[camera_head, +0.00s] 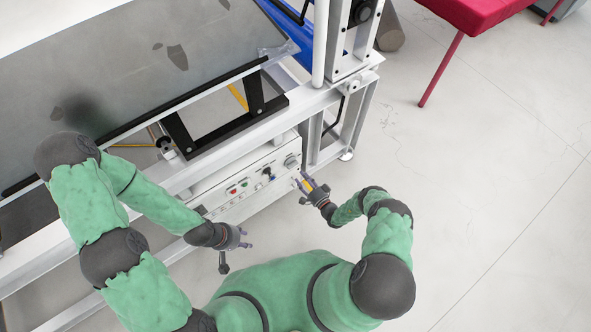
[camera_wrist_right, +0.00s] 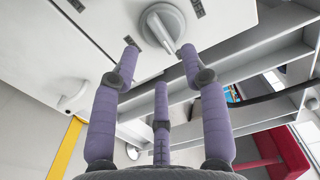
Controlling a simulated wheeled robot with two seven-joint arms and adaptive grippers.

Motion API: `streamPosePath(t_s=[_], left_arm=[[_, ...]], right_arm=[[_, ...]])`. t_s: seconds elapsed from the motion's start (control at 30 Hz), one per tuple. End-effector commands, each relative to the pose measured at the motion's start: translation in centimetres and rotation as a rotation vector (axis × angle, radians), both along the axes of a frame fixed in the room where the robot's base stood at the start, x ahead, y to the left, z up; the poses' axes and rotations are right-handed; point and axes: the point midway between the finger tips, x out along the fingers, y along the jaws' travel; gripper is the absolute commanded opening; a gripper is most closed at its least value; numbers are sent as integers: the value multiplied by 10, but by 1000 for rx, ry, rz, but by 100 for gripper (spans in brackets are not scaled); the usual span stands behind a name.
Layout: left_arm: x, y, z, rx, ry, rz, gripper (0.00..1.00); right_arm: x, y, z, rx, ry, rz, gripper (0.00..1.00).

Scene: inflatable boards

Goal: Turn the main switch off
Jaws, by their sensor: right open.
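The main switch, a round grey rotary knob (camera_wrist_right: 166,24), is on the white control panel in the right wrist view. It also shows small at the right end of the panel in the head view (camera_head: 291,162). My right gripper (camera_wrist_right: 160,55) is open. Its purple fingers stand apart just short of the knob, with the knob roughly between the upper two fingertips. I cannot tell whether a fingertip touches it. In the head view my right gripper (camera_head: 305,184) is close to the panel's right end. My left gripper (camera_head: 238,238) is in front of the panel's left part with its fingers apart and empty.
The control panel (camera_head: 225,203) carries red and green buttons (camera_head: 237,187) and a black switch (camera_head: 267,172). The white machine frame (camera_head: 312,140) rises beside the knob. A red table (camera_head: 480,10) stands at the upper right. The floor (camera_head: 480,190) to the right is clear.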

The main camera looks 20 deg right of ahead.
Motion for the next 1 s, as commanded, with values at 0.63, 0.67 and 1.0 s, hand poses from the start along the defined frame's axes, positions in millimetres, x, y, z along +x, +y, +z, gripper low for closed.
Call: streamPosePath(t_s=[0.63, 0.67, 1.0], left_arm=[[0, 0, -17, 0, 0, 0, 40], [0, 0, -16, 0, 0, 0, 40], [0, 0, -16, 0, 0, 0, 40]], right_arm=[[59, 22, 0, 1, 3, 1, 45], [59, 22, 0, 1, 3, 1, 45], [59, 22, 0, 2, 2, 2, 0]])
